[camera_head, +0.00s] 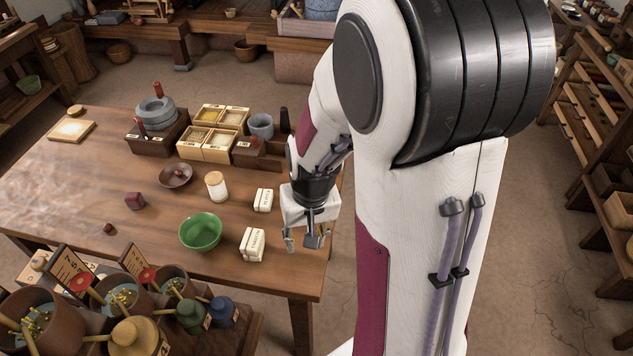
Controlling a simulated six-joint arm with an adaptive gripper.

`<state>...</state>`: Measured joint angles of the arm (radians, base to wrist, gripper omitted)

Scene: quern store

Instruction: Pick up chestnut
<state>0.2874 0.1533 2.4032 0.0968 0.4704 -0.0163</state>
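A small reddish-brown lump (109,228), which looks like the chestnut, lies on the wooden table (70,185) at its front left, near the tubs. It is too small to make out in detail. My gripper (305,242) hangs at the table's right edge, far to the right of the lump, with its fingers pointing down and apart. Nothing shows between the fingers. A brown dish (176,176) farther back has a small brown piece in it, which I cannot identify.
Tubs with scoops (95,310) crowd the front. A quern (156,113) and sectioned box (213,133) stand at the back.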

